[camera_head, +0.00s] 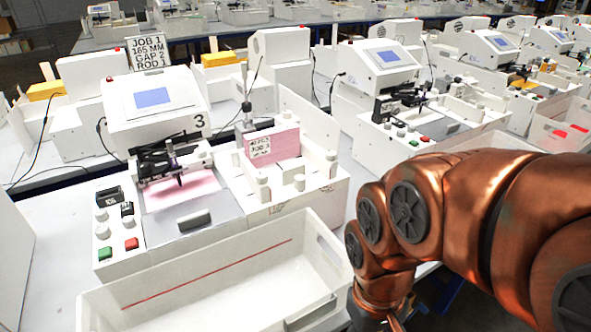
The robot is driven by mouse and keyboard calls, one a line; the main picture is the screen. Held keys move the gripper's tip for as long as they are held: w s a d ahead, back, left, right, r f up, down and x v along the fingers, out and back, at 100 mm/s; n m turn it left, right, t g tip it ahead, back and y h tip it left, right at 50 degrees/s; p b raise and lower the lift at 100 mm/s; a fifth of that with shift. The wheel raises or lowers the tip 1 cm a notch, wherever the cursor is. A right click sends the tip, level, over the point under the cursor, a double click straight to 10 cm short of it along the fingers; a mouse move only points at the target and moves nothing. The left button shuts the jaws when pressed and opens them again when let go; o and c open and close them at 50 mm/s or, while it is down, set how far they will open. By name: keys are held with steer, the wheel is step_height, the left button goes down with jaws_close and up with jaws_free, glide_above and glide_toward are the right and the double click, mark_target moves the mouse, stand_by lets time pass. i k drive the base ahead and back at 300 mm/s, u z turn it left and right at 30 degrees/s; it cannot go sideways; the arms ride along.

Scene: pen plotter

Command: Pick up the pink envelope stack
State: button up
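The pink envelope stack (286,146) stands upright in the white feeder of the plotter marked 3, right of the pen. A small white label with black print is on its face. A flat pink sheet (183,190) lies under the plotter's pen (176,167). My copper arm comes in from the right and bends down at the lower middle, to the right of the feeder and apart from the stack. My gripper is below the bottom edge and does not show.
A white bin (215,275) with a red line inside stands in front of the plotter. The feeder has white posts (263,188) before the stack. Green (105,253) and red (131,243) buttons are at left. More plotters (395,75) fill the right and back.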

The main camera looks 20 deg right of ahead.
mark_target(264, 148)
steer(key=u, duration=3.75)
steer(key=k, duration=1.3)
steer(key=z, duration=1.4)
